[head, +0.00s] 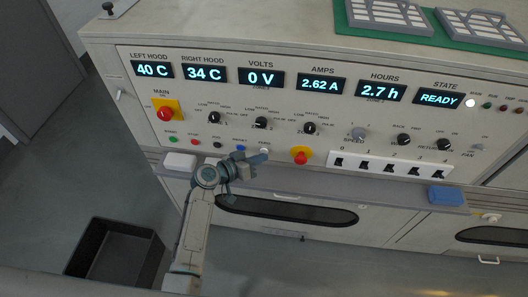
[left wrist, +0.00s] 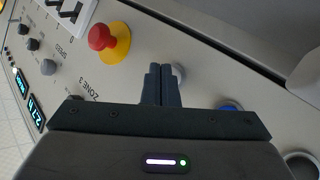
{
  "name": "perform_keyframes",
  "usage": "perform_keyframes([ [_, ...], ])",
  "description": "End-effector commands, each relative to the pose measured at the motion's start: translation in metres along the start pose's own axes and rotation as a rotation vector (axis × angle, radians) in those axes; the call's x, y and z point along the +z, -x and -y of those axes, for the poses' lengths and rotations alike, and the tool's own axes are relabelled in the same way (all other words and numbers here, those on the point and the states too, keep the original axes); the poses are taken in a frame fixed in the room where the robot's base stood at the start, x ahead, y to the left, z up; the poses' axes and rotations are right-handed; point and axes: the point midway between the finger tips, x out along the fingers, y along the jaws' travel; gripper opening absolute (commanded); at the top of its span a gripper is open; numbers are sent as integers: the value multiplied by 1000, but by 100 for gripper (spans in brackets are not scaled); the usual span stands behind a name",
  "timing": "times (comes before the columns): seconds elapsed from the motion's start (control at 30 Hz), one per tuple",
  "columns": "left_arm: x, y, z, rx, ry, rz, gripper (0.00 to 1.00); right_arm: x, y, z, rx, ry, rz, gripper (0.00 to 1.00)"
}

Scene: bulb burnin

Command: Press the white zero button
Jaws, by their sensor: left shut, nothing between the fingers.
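The white button (head: 264,151) is at the right end of the lower button row on the panel, next to the blue button (head: 240,148). My left gripper (head: 260,158) is shut and empty, its fingertips just in front of the white button. In the left wrist view, the closed fingers (left wrist: 160,72) point at the panel and the white button (left wrist: 179,72) shows just right of their tips, partly hidden. The blue button (left wrist: 230,106) is farther right. I cannot tell whether the tips touch the panel. My right gripper is out of view.
A red mushroom button on a yellow base (head: 300,156) sits right of the white button. Green (head: 173,139), red (head: 195,142) and black (head: 217,145) buttons lie left. A narrow ledge below holds a white block (head: 180,162) and a blue block (head: 446,196). A black bin (head: 118,250) stands on the floor.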

Motion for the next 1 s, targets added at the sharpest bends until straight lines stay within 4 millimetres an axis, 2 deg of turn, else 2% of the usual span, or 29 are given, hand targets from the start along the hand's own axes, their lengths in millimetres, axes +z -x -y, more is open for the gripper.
perform_keyframes([
  [1.0,-4,-5,4,0,1,-1,0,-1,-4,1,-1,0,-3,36],
])
